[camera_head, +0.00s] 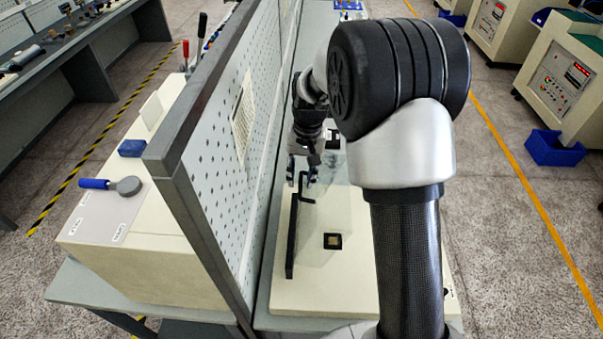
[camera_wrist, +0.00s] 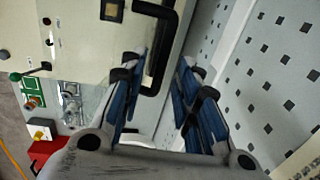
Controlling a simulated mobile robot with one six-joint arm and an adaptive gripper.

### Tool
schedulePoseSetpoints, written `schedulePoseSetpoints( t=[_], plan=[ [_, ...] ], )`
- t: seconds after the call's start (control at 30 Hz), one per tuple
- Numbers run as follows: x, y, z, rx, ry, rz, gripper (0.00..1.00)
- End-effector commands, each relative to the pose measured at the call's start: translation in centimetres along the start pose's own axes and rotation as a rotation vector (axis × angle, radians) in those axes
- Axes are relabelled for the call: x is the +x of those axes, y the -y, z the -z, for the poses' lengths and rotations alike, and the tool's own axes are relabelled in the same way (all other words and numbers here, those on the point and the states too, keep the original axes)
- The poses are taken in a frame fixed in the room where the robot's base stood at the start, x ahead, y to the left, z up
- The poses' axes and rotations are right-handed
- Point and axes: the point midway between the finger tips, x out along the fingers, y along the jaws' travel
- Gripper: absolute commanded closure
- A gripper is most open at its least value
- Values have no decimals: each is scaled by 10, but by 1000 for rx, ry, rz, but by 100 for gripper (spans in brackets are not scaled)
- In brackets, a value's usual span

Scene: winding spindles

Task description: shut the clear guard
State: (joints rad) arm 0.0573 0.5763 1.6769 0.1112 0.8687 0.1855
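The clear guard is hard to make out. In the head view, a long black bar (camera_head: 292,235) runs along the left of the pale machine top, with a faint clear area beside it. A black bent handle (camera_head: 307,188) shows near the bar's far end. My gripper (camera_head: 302,174) is at this handle. In the wrist view, my gripper (camera_wrist: 163,75) has its blue-padded fingers apart. The black handle (camera_wrist: 171,45) reaches between the fingers, nearer the left one; I cannot tell whether they touch.
A perforated panel (camera_head: 228,165) stands close on the left of the machine top (camera_head: 345,290). A small dark square with a tan centre (camera_head: 333,241) sits on the top. Switches, including a green plate (camera_wrist: 33,87), show left in the wrist view.

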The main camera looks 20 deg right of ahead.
Motion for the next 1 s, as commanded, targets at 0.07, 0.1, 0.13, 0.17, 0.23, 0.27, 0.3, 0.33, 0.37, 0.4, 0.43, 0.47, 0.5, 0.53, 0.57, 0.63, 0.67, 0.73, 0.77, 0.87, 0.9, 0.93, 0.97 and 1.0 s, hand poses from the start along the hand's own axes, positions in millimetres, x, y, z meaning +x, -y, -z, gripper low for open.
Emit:
schedulePoseSetpoints(
  t=[0.07,0.1,0.13,0.17,0.23,0.27,0.3,0.33,0.37,0.4,0.43,0.47,0.5,0.53,0.57,0.63,0.67,0.73,0.77,0.87,0.9,0.93,0.97,1.0],
  plan=[
    [0,0,0,0,0,0,70],
    [0,0,0,0,0,0,73],
    [0,0,0,0,0,0,75],
    [0,0,0,0,0,0,77],
    [0,0,0,0,0,0,82],
    [0,0,0,0,0,0,84],
    [0,0,0,0,0,0,86],
    [0,0,0,0,0,0,88],
    [0,0,0,0,0,0,90],
    [0,0,0,0,0,0,93],
    [0,0,0,0,0,0,95],
    [0,0,0,0,0,0,97],
    [0,0,0,0,0,0,100],
    [0,0,0,0,0,0,100],
    [0,0,0,0,0,0,100],
    [0,0,0,0,0,0,100],
    [0,0,0,0,0,0,100],
    [0,0,0,0,0,0,100],
    [0,0,0,0,0,0,100],
    [0,0,0,0,0,0,100],
    [0,0,0,0,0,0,100],
    [0,0,0,0,0,0,100],
    [0,0,0,0,0,0,100],
    [-1,0,0,0,0,0,100]
  ],
)
